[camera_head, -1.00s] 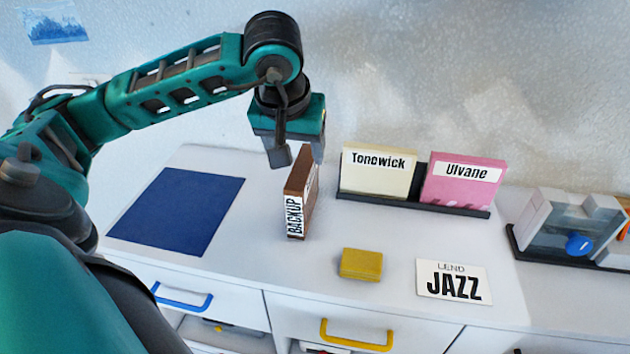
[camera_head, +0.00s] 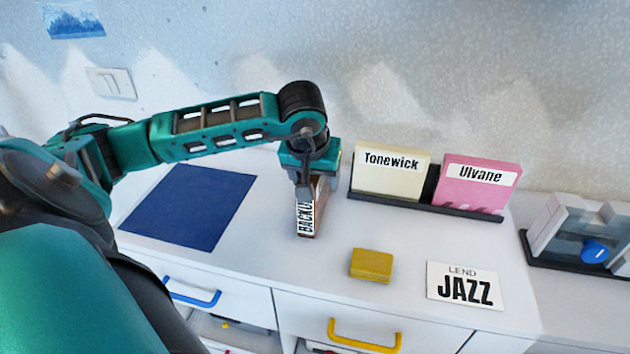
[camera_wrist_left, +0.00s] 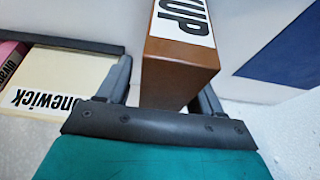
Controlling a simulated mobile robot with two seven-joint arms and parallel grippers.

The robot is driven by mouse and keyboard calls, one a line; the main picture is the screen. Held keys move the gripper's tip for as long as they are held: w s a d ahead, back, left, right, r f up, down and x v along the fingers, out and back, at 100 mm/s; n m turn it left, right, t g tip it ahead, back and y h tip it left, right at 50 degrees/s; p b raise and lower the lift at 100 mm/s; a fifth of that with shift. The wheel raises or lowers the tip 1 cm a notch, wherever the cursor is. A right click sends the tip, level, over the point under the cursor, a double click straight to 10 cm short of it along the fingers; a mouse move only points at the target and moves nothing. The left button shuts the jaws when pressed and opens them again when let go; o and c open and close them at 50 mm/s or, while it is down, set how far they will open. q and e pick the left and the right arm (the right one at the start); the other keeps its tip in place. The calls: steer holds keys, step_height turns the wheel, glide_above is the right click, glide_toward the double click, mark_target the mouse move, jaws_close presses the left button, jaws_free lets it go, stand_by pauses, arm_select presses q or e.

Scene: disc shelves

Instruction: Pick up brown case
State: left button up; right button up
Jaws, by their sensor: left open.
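The brown case (camera_head: 318,208) stands upright on the white counter, with a white label reading "BACKUP" on its narrow side. In the left wrist view the brown case (camera_wrist_left: 178,68) rises between the two fingers, its label partly cut off by the frame. My left gripper (camera_head: 318,190) is lowered over the top of the case from above. In the left wrist view my left gripper (camera_wrist_left: 165,95) is open, with a finger on either side of the case. A gap shows on the left side; contact on the right side is unclear. My right gripper is not in view.
A black rack (camera_head: 425,205) holds a cream "Tonewick" case (camera_head: 390,178) and a pink "Ulvane" case (camera_head: 475,190) to the right. A yellow block (camera_head: 371,265), a "LEND JAZZ" card (camera_head: 465,287) and a dark blue mat (camera_head: 188,208) lie on the counter. A grey device (camera_head: 580,235) stands far right.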

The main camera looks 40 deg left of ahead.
arm_select(q)
steer(key=shift+f+b, duration=0.3)
steer(key=shift+b, duration=0.1)
stand_by(0.3)
steer(key=c, duration=1.2)
